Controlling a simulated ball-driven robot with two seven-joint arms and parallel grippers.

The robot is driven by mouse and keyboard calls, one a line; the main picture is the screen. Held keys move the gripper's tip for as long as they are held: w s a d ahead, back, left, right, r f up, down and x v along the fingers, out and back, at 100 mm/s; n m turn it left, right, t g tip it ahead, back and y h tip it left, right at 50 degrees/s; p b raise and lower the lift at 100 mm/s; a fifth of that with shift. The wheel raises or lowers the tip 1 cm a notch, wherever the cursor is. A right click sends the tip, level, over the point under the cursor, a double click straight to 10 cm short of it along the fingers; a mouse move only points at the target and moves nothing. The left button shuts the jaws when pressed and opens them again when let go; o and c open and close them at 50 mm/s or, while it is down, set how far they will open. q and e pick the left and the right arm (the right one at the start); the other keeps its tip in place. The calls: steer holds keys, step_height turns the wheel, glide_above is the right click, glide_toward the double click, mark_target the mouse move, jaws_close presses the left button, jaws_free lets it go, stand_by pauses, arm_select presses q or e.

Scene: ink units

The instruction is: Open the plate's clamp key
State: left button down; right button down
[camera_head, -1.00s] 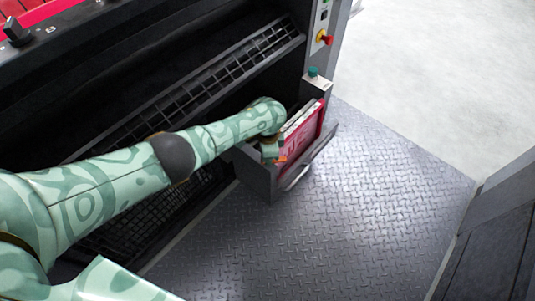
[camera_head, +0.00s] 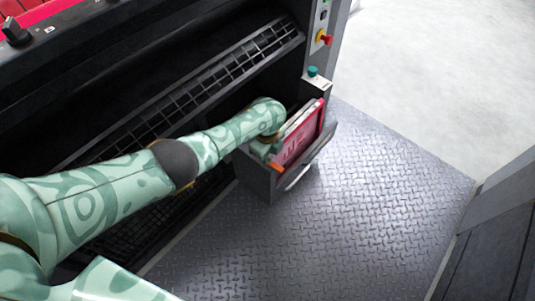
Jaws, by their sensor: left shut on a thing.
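A red plate (camera_head: 304,137) with pale markings stands tilted in an open dark drawer-like holder (camera_head: 262,183) at the right end of the machine. A small orange part (camera_head: 274,166), which looks like the clamp key, shows at the plate's lower left corner. My left gripper (camera_head: 268,155) reaches down into the holder at the plate's left edge. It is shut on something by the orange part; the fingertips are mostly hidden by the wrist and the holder. My right gripper is not in view.
The holder's front has a pale handle (camera_head: 297,177). A panel with a red knob (camera_head: 327,40) and a green button (camera_head: 313,71) rises behind. A black grid rack (camera_head: 220,75) runs along the machine. The tread-plate floor (camera_head: 350,220) is clear.

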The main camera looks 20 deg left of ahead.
arm_select(q)
steer(key=shift+m, duration=0.4)
